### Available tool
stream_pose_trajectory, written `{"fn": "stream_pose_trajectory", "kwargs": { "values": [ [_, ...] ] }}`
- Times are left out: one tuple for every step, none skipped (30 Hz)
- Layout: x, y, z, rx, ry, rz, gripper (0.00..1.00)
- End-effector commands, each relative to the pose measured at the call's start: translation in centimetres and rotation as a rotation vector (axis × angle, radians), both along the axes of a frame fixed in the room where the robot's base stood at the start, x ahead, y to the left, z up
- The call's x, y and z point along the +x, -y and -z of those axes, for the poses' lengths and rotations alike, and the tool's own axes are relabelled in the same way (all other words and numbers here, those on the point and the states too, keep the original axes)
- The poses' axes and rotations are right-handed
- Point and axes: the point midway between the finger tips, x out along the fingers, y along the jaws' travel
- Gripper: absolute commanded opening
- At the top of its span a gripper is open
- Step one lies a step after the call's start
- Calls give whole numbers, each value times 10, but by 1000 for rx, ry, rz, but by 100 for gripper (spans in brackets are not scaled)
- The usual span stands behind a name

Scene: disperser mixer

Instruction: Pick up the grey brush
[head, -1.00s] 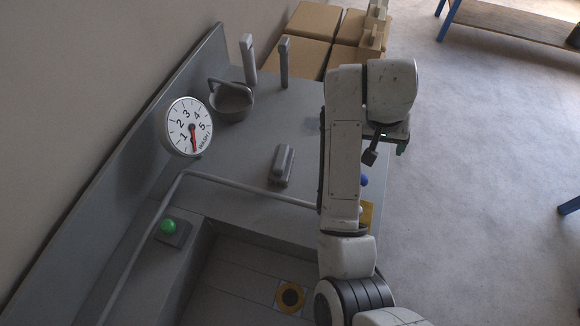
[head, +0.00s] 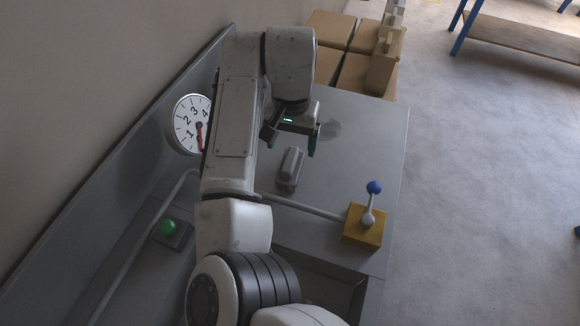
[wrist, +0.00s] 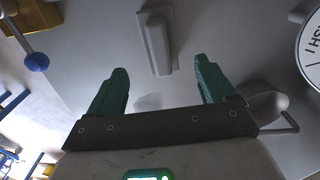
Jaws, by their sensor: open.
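The grey brush (head: 290,168) lies on the grey counter (head: 362,130), a long block with a raised handle along it. In the wrist view the brush (wrist: 157,42) is upper centre, ahead of the gap between my fingertips. My gripper (head: 290,144) hangs above the counter, just beyond the brush in the head view. Its two green fingers (wrist: 160,70) are spread in the wrist view with nothing between them. The brush is apart from both fingers.
A lever with a blue ball (head: 374,187) stands on a yellow box (head: 364,230) at the right. A rail (head: 315,208) runs near the brush. A dial (head: 187,125) and green button (head: 168,227) are at left. A handled bowl (wrist: 262,106) shows in the wrist view.

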Motion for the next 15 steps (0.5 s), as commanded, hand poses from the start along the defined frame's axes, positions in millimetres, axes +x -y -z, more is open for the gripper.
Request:
{"fn": "stream_pose_trajectory", "kwargs": {
  "values": [
    [0,0,5,-1,0,0,83],
    [0,0,7,0,0,0,83],
    [0,0,9,0,0,0,83],
    [0,0,10,0,0,0,83],
    [-1,0,12,0,-1,1,83],
    [-1,-1,15,0,-1,0,83],
    [-2,-1,19,0,0,0,83],
    [-3,-2,23,0,-1,0,83],
    [-4,-3,29,0,-1,0,83],
    [-5,-3,33,-1,-1,0,83],
    [-6,-4,38,0,-2,0,83],
    [-6,-3,44,-1,0,0,83],
    [-6,-3,48,-2,-2,1,83],
    [-6,-3,51,-1,-1,2,83],
    [-6,-3,55,-1,0,2,83]
  ]
}}
